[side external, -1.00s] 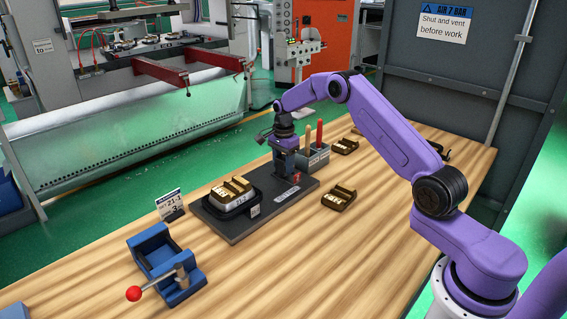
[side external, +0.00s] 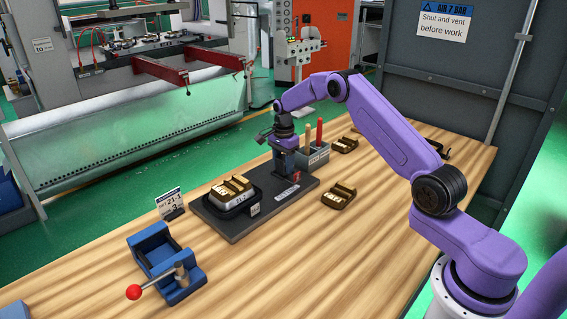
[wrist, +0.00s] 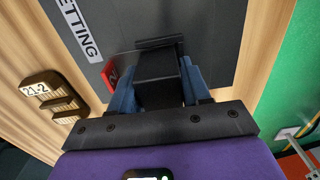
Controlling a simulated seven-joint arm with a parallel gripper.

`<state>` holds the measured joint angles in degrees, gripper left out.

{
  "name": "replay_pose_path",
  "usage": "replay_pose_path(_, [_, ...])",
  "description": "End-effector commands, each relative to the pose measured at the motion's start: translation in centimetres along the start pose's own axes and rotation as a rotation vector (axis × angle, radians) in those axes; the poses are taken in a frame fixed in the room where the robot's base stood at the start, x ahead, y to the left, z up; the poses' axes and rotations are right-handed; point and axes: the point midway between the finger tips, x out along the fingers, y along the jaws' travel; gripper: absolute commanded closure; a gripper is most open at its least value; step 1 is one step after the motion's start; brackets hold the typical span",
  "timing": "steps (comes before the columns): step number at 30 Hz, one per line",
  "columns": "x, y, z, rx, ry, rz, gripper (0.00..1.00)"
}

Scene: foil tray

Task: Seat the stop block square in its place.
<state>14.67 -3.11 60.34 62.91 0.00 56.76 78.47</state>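My gripper (side external: 284,165) is low over the far right end of the dark setting plate (side external: 240,233). In the wrist view my gripper (wrist: 158,88) has its two blue fingers on either side of a dark block (wrist: 157,78), which I take for the stop block. The fingers appear to press on its sides. A dark bar or ledge (wrist: 160,43) lies across the block's far end. I cannot tell whether the block touches the plate or sits square, as its underside is hidden. A red mark (wrist: 111,74) is on the plate just left of the fingers.
A black tray (side external: 246,207) with a brass-topped block stands on the plate's near left end. A blue clamp fixture (side external: 151,246) with a red-knobbed lever is at front left. A grey holder (side external: 320,157) with upright tools is close behind my gripper. Brass blocks (side external: 339,195) lie on the wooden bench.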

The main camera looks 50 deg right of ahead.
Motion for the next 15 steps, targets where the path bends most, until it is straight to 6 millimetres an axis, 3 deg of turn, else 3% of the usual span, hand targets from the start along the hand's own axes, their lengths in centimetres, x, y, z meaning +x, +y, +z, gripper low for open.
replay_pose_path(1, [-0.16, -0.11, -0.02, 0.000, 0.001, -0.004, 0.46])
replay_pose_path(2, [-0.16, -0.10, -0.02, 0.000, 0.001, -0.004, 0.40])
replay_pose_path(15, [-0.31, -0.05, 0.00, 0.000, 0.000, -0.002, 0.40])
